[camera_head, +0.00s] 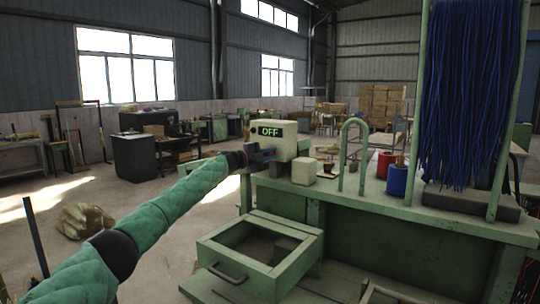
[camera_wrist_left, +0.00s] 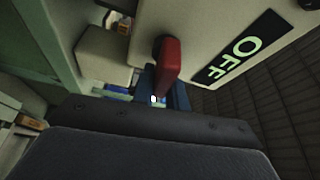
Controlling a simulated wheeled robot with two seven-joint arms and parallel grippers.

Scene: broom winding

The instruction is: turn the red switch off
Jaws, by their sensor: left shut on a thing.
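The red switch (camera_wrist_left: 168,58) is a red lever on the face of a cream box, beside a dark label reading OFF (camera_wrist_left: 242,48). The same cream box (camera_head: 287,138) stands on the green bench in the head view, its OFF label at the upper left. My left gripper (camera_head: 264,154) is against the box's front below the label. In the left wrist view its blue fingers (camera_wrist_left: 172,94) are shut on the lower end of the red switch. In the head view the gripper mostly hides the switch. My right gripper is not in view.
The green bench (camera_head: 430,215) carries a small cream block (camera_head: 304,171), a green hoop (camera_head: 343,150), a red spool (camera_head: 383,165) and a blue spool (camera_head: 397,181). Blue strands (camera_head: 468,90) hang at the right. An open drawer (camera_head: 250,270) juts out below. Floor at the left is mostly clear.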

